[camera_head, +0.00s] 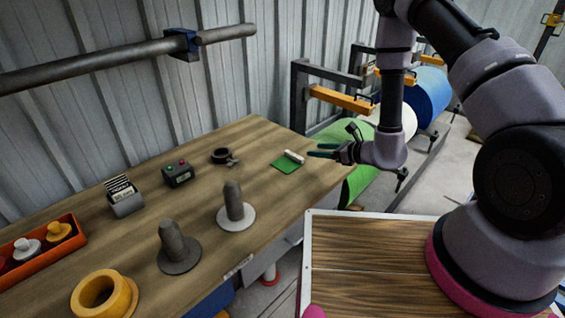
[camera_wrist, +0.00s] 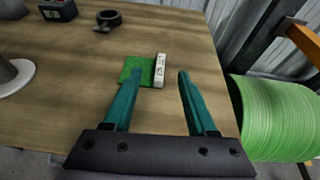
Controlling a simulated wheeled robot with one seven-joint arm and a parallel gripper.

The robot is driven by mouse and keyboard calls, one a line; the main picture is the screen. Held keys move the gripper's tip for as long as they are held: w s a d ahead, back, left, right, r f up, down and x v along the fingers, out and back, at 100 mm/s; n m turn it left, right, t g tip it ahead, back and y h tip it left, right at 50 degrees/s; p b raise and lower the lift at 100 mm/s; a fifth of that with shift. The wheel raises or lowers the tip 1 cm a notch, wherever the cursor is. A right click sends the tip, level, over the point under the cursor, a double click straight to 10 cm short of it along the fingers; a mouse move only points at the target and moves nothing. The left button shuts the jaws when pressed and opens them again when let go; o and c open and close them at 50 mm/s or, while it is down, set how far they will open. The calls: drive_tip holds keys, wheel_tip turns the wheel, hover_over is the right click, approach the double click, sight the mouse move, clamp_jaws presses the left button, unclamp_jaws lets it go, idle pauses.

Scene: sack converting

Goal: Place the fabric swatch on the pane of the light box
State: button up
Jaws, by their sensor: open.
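The fabric swatch (camera_head: 285,165) is a small green square lying flat near the right end of the wooden table. A white block-like piece (camera_head: 294,156) sits along one edge of it. In the wrist view the swatch (camera_wrist: 133,70) is ahead of my gripper, with the white piece (camera_wrist: 160,69) at its right edge. My gripper (camera_head: 310,150) is open and empty, its teal fingers beside the swatch at the table's right end. In the wrist view my gripper (camera_wrist: 160,74) has its left fingertip overlapping the swatch. I cannot make out a light box or its pane.
On the table (camera_head: 140,205) stand a grey post on a white base (camera_head: 235,205), a darker post (camera_head: 174,248), a yellow ring (camera_head: 104,293), a button box (camera_head: 179,174), a black ring clamp (camera_head: 222,156) and an orange tray (camera_head: 38,262). A green roll (camera_wrist: 275,118) lies beyond the right edge.

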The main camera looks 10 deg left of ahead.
sight(296, 155)
drive_tip(key=shift+s+d+f+h, duration=0.15)
drive_tip(key=shift+f+h, duration=0.15)
drive_tip(key=shift+f, duration=0.55)
drive_tip(key=shift+f+m, duration=0.3)
drive_tip(key=shift+f, duration=0.05)
drive_tip(key=x, duration=0.5)
drive_tip(key=shift+x, duration=2.8)
drive_tip(key=shift+d+f, duration=0.1)
drive_tip(key=shift+c, duration=0.3)
clamp_jaws()
